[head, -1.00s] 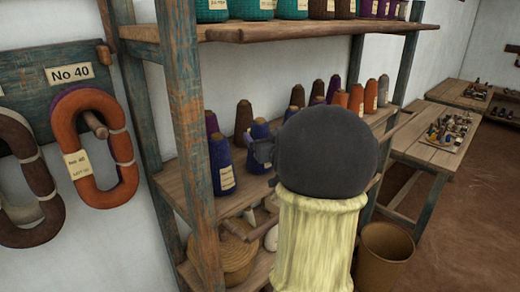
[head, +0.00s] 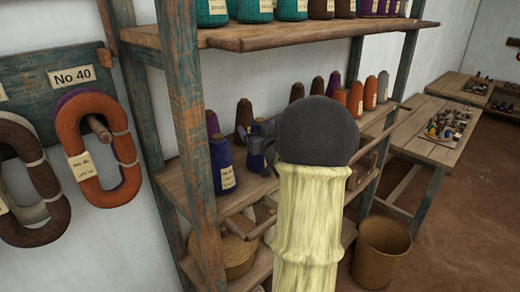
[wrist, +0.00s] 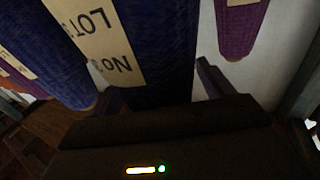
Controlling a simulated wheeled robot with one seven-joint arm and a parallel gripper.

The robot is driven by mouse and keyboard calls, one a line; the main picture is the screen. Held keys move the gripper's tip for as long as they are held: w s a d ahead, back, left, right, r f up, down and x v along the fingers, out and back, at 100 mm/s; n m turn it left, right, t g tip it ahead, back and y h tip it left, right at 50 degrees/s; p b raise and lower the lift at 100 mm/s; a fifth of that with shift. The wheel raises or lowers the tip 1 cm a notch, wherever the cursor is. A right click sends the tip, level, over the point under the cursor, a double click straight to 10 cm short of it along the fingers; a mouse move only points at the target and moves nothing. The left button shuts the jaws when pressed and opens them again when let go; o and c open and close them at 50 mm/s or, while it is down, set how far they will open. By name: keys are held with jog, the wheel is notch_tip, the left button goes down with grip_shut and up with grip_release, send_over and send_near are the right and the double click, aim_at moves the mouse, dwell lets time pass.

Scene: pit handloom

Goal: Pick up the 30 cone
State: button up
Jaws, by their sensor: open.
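A dark blue cone (wrist: 165,50) fills the middle of the wrist view. Its label (wrist: 100,40) reads "LOT" and "No 3", with the rest cut off or unclear. My gripper (wrist: 160,88) is open, with one finger on each side of this cone. I cannot tell whether either finger touches it. In the head view my gripper (head: 262,148) is at the middle shelf among the blue cones, largely hidden behind my dark wrist. Another blue cone (head: 222,166) stands just left of it, and a blue cone also shows at the left of the wrist view (wrist: 45,50).
A purple cone (wrist: 240,25) stands close beside the gripper. Brown and orange cones (head: 355,98) line the middle shelf (head: 185,185). A shelf post (head: 190,120) stands left of the cones, and the upper shelf (head: 300,32) is overhead. A basket (head: 382,250) stands on the floor at right.

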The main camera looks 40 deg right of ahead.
jog(key=shift+w+a, duration=0.1)
jog(key=shift+w, duration=0.05)
jog(key=c, duration=1.5)
jog(key=shift+r, duration=0.15)
jog(key=shift+r, duration=0.25)
notch_tip(320, 180, up, 9)
jog(key=shift+r+b, duration=0.15)
jog(key=shift+b, duration=0.5)
